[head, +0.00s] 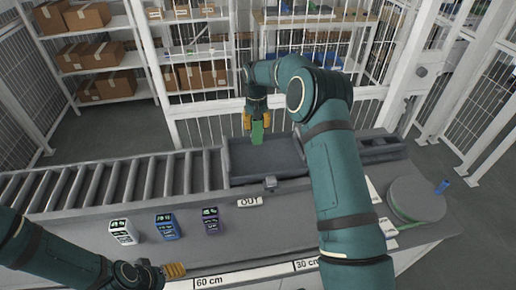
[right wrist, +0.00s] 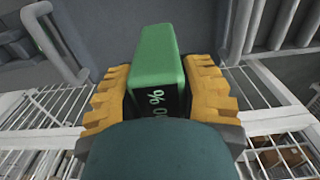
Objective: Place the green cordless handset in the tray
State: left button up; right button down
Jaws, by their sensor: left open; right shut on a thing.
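The green cordless handset (head: 257,133) hangs upright from my right gripper (head: 256,119), which is shut on it, above the dark grey tray (head: 237,174). In the right wrist view the handset (right wrist: 155,55) sits between the two yellow fingers of my right gripper (right wrist: 158,92), its dark display partly hidden by my own wrist. The tray lies behind an "OUT" label (head: 250,202) and looks empty in the part I see. My right arm hides part of its right side. My left gripper (head: 174,270) is open and empty, low at the front left.
A white handset (head: 122,231), a blue one (head: 166,227) and a purple one (head: 211,221) stand on the counter left of the label. A roller conveyor (head: 120,183) runs left of the tray. A round turntable (head: 417,199) is at the right. Wire fencing stands behind.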

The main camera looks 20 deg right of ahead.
aim_at(257, 134)
pick_arm(q)
jog(key=shift+s, duration=0.25)
pick_arm(e)
jog(key=f, duration=0.4)
jog(key=shift+s+f, duration=0.25)
jog(key=shift+f, duration=0.05)
pick_arm(q)
jog(key=shift+w+f+b, duration=0.1)
jog(key=shift+f+b, duration=0.8)
pick_arm(e)
notch_tip(257, 134, down, 5)
jog(key=shift+w+f, duration=0.1)
pick_arm(q)
jog(key=shift+r, duration=0.1)
pick_arm(e)
jog(key=c, duration=0.6)
grip_release()
